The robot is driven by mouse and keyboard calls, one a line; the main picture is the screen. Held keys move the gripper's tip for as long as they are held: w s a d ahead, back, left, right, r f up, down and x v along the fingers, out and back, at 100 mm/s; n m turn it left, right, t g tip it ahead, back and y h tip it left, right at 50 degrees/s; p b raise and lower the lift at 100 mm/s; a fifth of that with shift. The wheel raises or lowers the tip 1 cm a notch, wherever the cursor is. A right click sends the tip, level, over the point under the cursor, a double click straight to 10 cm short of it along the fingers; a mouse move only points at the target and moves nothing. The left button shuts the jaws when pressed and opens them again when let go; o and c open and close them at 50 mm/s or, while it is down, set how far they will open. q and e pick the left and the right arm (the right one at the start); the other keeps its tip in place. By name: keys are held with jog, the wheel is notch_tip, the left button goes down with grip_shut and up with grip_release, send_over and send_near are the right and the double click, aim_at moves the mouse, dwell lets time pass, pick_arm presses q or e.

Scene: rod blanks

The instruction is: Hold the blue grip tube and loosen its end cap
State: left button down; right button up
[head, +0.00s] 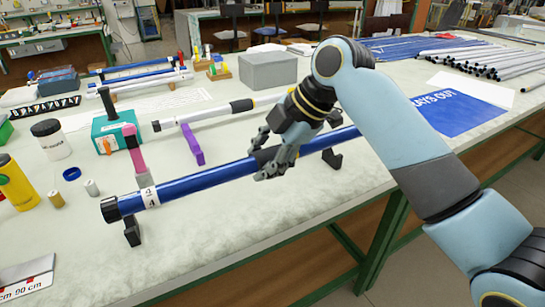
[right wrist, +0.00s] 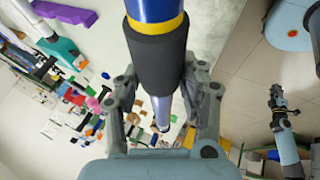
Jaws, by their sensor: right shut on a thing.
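The long blue grip tube (head: 200,182) lies tilted across the front of the bench on black supports. Its near left end carries a black end cap (head: 109,209), with a white label beside it. My right gripper (head: 273,168) is shut on the tube at its dark foam sleeve. In the right wrist view the black foam sleeve (right wrist: 158,62) runs between the fingers, below a yellow band. My left gripper (right wrist: 277,98) shows small at the right of the right wrist view; its finger state is unclear. It does not show in the head view.
Black support feet (head: 132,231) stand under the tube. A purple block (head: 192,145), a white tube (head: 210,114), a teal box (head: 113,133) and a grey block (head: 268,70) lie behind. Bottles and small cylinders stand at left. The bench's front edge is close to the tube.

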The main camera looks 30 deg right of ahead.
jog(key=shift+w+a+f+b, duration=1.25)
jog(key=shift+w+a+f, duration=0.4)
jog(key=shift+f, duration=0.15)
jog(key=shift+w+a+f+b, duration=1.25)
jog(key=shift+w+a+f, duration=0.4)
jog(key=shift+f, duration=0.15)
jog(key=shift+f, duration=0.85)
